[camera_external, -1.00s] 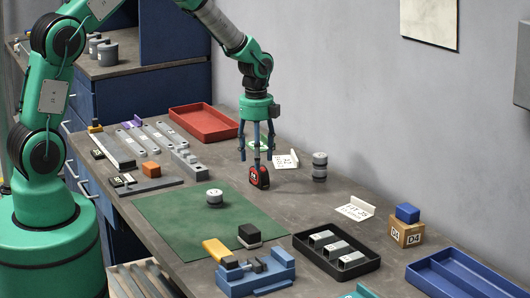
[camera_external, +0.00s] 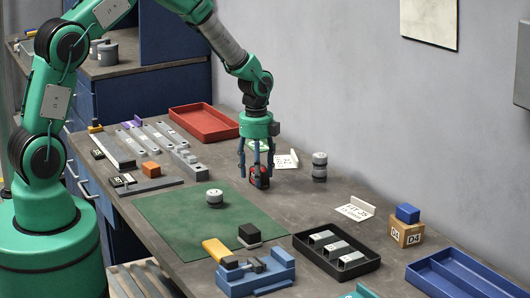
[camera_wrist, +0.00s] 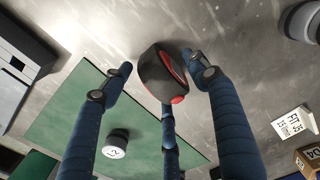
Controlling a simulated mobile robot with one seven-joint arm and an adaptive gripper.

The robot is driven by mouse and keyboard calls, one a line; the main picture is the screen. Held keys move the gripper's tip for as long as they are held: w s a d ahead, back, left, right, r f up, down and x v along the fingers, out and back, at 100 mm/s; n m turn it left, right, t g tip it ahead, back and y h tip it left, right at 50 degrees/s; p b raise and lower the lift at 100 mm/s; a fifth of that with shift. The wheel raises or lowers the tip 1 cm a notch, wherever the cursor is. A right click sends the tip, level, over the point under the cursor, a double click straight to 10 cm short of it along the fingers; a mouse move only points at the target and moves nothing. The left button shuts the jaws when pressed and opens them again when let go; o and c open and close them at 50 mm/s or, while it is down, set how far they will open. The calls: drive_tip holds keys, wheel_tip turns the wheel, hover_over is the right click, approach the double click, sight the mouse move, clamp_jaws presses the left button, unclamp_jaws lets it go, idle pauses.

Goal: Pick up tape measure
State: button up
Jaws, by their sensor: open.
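The tape measure (camera_external: 259,177) is black and red and stands on the grey workbench just beyond the far edge of the green mat. It also shows in the wrist view (camera_wrist: 164,76), between my blue fingers. My gripper (camera_external: 256,172) is open and lowered around the tape measure, pointing down. In the wrist view my fingers (camera_wrist: 158,85) are spread on several sides of it, with gaps at the left and right fingertips. The third finger is partly hidden by the tape measure, so I cannot tell whether it touches.
A grey cylinder (camera_external: 215,198) stands on the green mat (camera_external: 165,222). A stacked cylinder (camera_external: 319,167) and a white label card (camera_external: 287,160) are right of my gripper. A red tray (camera_external: 203,122) lies behind. A blue vise (camera_external: 255,272) and black tray (camera_external: 336,264) are nearer.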

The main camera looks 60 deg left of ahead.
drive_tip(key=shift+f, duration=0.5)
drive_tip(key=c, duration=1.5)
drive_tip(key=shift+r, duration=0.1)
drive_tip(key=shift+r+p, duration=0.9)
drive_tip(key=shift+r, duration=4.05)
